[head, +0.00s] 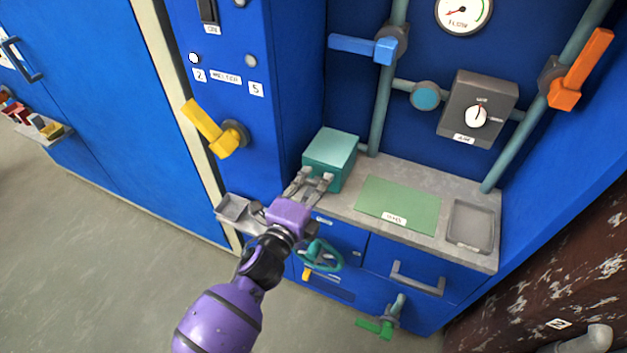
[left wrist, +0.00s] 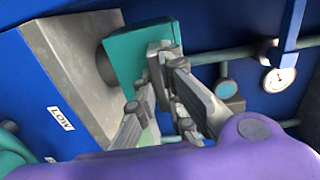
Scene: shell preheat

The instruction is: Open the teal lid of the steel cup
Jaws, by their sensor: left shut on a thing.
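A boxy teal block (head: 330,157), the only teal lid-like thing near my gripper, stands at the back left of the grey counter. It also shows in the left wrist view (left wrist: 130,50). My left gripper (head: 312,182) is at its near side, and its grey fingertips (left wrist: 165,62) are closed together against the teal piece, shut on it. What part they grip is hidden by the fingers. A dark grey rounded shape (left wrist: 104,68) shows between the teal piece and the counter; I cannot tell if it is the steel cup. My right gripper is out of view.
The counter (head: 345,204) holds a green mat (head: 397,189) and a grey tray (head: 487,205). A small grey tray (head: 240,214) juts out at left. Yellow (head: 205,122), blue (head: 352,45) and orange (head: 590,60) handles stick out. A teal handwheel (head: 325,258) sits below my gripper.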

